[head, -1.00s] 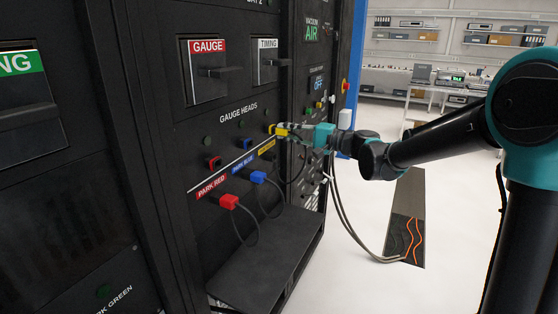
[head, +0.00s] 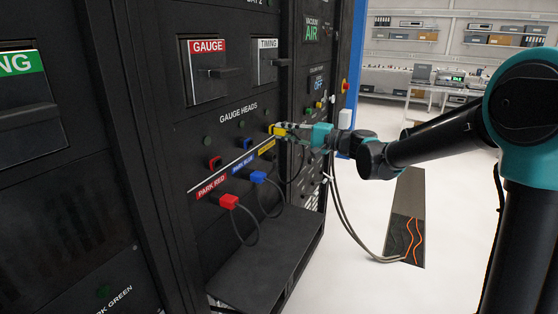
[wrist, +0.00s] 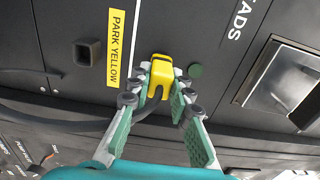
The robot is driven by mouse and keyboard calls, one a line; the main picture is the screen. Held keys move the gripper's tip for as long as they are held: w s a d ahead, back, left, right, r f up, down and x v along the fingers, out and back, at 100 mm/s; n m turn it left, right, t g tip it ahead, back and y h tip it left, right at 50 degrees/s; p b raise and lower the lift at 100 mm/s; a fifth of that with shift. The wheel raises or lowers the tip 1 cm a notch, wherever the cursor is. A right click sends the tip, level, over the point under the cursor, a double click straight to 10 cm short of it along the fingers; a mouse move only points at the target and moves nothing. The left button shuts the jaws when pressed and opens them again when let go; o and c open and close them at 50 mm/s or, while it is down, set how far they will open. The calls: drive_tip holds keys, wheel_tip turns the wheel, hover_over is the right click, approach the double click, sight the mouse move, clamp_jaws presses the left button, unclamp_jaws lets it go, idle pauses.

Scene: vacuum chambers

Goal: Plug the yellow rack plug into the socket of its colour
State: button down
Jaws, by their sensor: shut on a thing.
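The yellow rack plug (head: 277,130) is at the black rack panel, in the row under GAUGE HEADS. My gripper (head: 288,131) is shut on it from the right. In the wrist view the yellow plug (wrist: 159,72) stands against the panel between my two fingers (wrist: 162,92). The yellow socket is not seen apart from the plug, and how deep the plug sits cannot be told. The PARK YELLOW label (wrist: 117,48) has an empty dark park hole (wrist: 88,53) beside it.
The red plug (head: 229,202) and blue plug (head: 258,177) sit in their park places, with cables hanging. The red socket (head: 215,162) and blue socket (head: 245,144) are empty. A dark ledge (head: 255,255) juts out below. Floor to the right is mostly clear.

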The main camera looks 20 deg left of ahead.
drive_tip(key=shift+a, duration=0.1)
drive_tip(key=c, duration=1.3)
unclamp_jaws()
drive_tip(key=d, duration=0.7)
drive_tip(key=shift+s, duration=0.3)
drive_tip(key=s+d+f+t+h, duration=0.1)
drive_tip(key=s+d+f+h, duration=0.2)
drive_tip(key=d+f, duration=0.45)
drive_tip(key=s+d+f+n+t+h, duration=0.1)
drive_tip(key=s+d+f+h, duration=0.15)
drive_tip(key=d+f, duration=0.45)
drive_tip(key=s+d+f+t+h, duration=0.1)
drive_tip(key=s+d+f+h, duration=0.1)
drive_tip(key=d+f+h, duration=0.35)
drive_tip(key=s+d+f+h, duration=0.2)
drive_tip(key=s+d+f, duration=0.1)
drive_tip(key=d, duration=0.5)
drive_tip(key=s+d+f+h, duration=0.2)
drive_tip(key=s+d+f, duration=0.2)
drive_tip(key=d, duration=0.4)
drive_tip(key=s+d+f+h, duration=0.3)
drive_tip(key=s+d+f, duration=0.1)
drive_tip(key=d, duration=0.4)
drive_tip(key=shift+d+f, duration=0.15)
drive_tip(key=shift+f, duration=0.4)
